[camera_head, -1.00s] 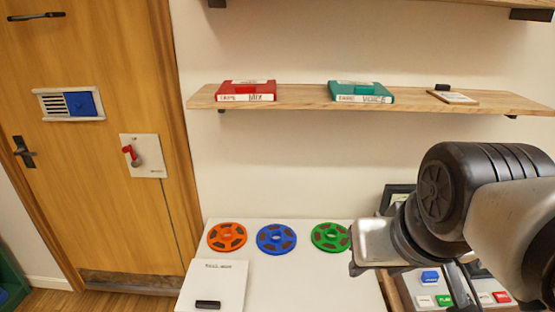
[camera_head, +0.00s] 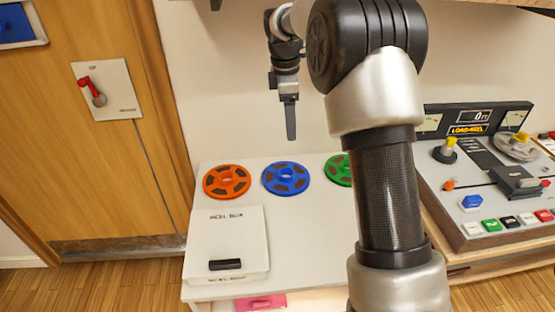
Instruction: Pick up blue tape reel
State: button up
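The blue tape reel (camera_head: 285,179) lies flat on the white table top (camera_head: 315,235), between an orange reel (camera_head: 227,182) on its left and a green reel (camera_head: 338,169) on its right. The green reel is partly hidden behind my arm. My gripper (camera_head: 290,136) hangs pointing down above the blue reel, apart from it. I see the gripper edge-on as one narrow dark finger shape, so its opening does not show. Nothing visible hangs from it.
A white box (camera_head: 226,240) with a black handle sits at the table's front left. A tape machine (camera_head: 490,190) with buttons and knobs stands at right. A wooden door (camera_head: 85,160) with a red lever (camera_head: 91,90) is at left.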

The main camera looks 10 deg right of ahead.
jog(key=w+f+n+g+b, duration=0.1)
jog(key=w+f+n+b, duration=0.2)
jog(key=f, duration=0.8)
jog(key=b, duration=0.2)
send_over(291, 186)
jog(key=a, duration=0.1)
notch_tip(291, 186, down, 11)
jog(key=shift+a+r, duration=0.1)
jog(key=shift+s+d+f+b, duration=0.1)
jog(key=shift+d+f+b, duration=0.1)
jog(key=shift+f, duration=0.8)
jog(key=shift+d+f+b, duration=0.15)
jog(key=shift+f, duration=0.9)
jog(key=shift+s+d+f+b, duration=0.1)
jog(key=shift+d+f+b, duration=0.1)
jog(key=shift+f, duration=0.8)
jog(key=c, duration=1.3)
